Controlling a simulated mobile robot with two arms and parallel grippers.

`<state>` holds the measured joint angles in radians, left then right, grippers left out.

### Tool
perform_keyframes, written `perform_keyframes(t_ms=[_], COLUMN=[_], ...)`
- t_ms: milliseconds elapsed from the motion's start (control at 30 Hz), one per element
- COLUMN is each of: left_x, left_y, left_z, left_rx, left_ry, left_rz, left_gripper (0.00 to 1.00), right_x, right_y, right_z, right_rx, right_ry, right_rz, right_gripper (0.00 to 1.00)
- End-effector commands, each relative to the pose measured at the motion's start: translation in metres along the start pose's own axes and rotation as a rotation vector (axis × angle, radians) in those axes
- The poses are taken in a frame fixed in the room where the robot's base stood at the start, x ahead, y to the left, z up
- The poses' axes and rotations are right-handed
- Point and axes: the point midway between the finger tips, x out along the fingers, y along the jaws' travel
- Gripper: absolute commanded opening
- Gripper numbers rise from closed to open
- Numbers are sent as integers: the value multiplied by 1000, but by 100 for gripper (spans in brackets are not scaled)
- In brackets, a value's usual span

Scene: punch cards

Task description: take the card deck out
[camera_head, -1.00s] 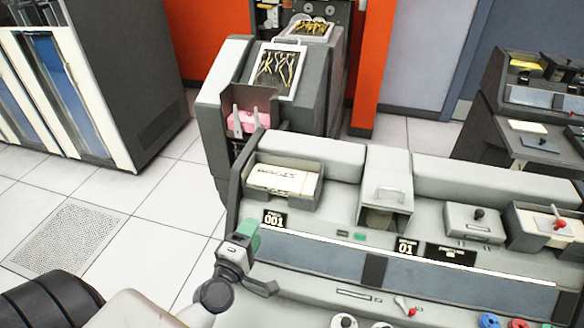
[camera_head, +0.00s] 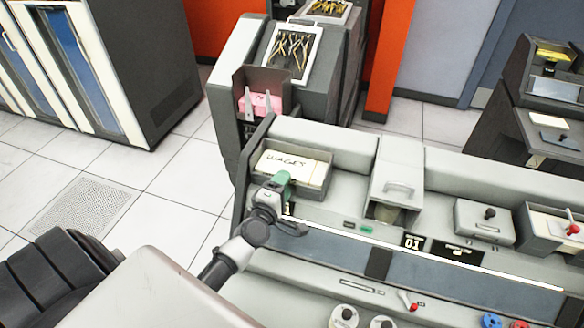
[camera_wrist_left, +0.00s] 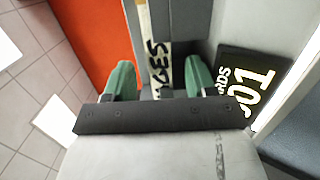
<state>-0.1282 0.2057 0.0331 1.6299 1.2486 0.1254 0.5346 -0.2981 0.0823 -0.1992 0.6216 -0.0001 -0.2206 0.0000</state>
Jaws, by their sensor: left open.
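The card deck (camera_head: 287,164) is a cream block with "WAGES" handwritten on top. It lies in a grey open-topped tray (camera_head: 320,186) at the left end of the machine's top. My left gripper (camera_head: 281,178), with green fingertips, is open just in front of the tray and hides part of its front edge. In the left wrist view the deck (camera_wrist_left: 160,65) shows between the two green fingers (camera_wrist_left: 160,78), with its lettering running upward. I cannot tell whether the fingers touch it. My right gripper is not in view.
A grey hopper with a handle (camera_head: 397,188) stands right of the tray. A black number plate (camera_wrist_left: 245,82) is beside the right finger in the wrist view. A pink card stack (camera_head: 262,103) sits in a holder behind the tray.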

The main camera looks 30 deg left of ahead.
Motion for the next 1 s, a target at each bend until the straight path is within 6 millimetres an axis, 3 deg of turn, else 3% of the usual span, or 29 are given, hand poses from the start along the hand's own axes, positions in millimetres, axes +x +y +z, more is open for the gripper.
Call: perform_keyframes(t_ms=[100,333,700,1000], left_x=[10,11,10,11], left_y=[0,0,0,1], left_z=[0,0,0,0], left_rx=[1,1,0,0], left_ry=[0,0,0,1], left_rz=[0,0,0,2], left_gripper=[56,56,1,0], right_x=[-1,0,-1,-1], right_y=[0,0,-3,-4], right_z=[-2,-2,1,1], right_rx=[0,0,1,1], right_ry=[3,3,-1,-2], right_rz=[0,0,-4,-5], right_gripper=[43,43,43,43])
